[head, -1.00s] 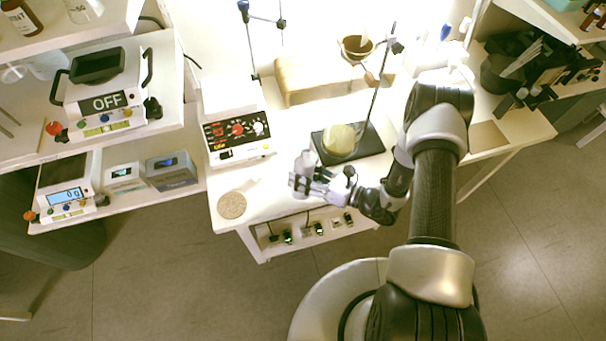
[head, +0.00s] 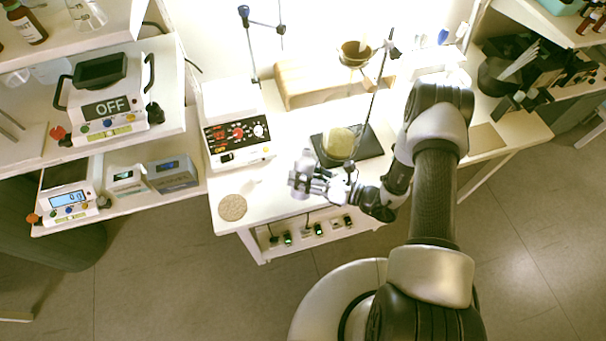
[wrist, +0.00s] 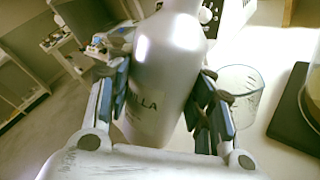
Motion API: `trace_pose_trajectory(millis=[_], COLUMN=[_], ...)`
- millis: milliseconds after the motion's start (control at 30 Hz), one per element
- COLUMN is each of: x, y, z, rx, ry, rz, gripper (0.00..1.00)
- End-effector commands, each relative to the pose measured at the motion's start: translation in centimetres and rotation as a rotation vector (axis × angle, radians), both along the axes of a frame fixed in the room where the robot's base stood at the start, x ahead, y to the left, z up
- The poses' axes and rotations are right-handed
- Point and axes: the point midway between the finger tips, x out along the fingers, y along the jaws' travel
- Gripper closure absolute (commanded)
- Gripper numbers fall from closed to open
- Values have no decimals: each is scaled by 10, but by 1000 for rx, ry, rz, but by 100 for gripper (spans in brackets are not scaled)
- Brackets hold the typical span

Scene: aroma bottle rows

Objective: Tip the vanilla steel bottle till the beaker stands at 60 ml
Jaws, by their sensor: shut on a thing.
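The vanilla steel bottle (wrist: 165,75) is between the fingers of my gripper (wrist: 155,105) in the wrist view, its label partly showing as "ILLA". My gripper (head: 308,181) is shut on it. In the head view the bottle (head: 301,172) is over the front part of the bench, small and partly covered by the fingers. A clear beaker (wrist: 242,88) with printed marks stands just right of the gripper in the wrist view. I cannot read its level. The bottle's mouth is out of the wrist view, and I see no stream.
A stand with a dark base (head: 372,145) carries a funnel (head: 356,52) above a yellowish vessel (head: 339,143). A white device with red digits (head: 237,138) and a round cork mat (head: 232,206) are to the left. A balance (head: 70,200) sits on the left shelf.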

Motion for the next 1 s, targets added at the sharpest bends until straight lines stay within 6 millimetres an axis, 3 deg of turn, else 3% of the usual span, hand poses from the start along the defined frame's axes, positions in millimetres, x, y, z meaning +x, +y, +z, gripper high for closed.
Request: trace_pose_trajectory(millis=[1000], x=[-2], y=[1], z=[-3], rx=[54], ry=[207], rz=[-1], gripper=[84])
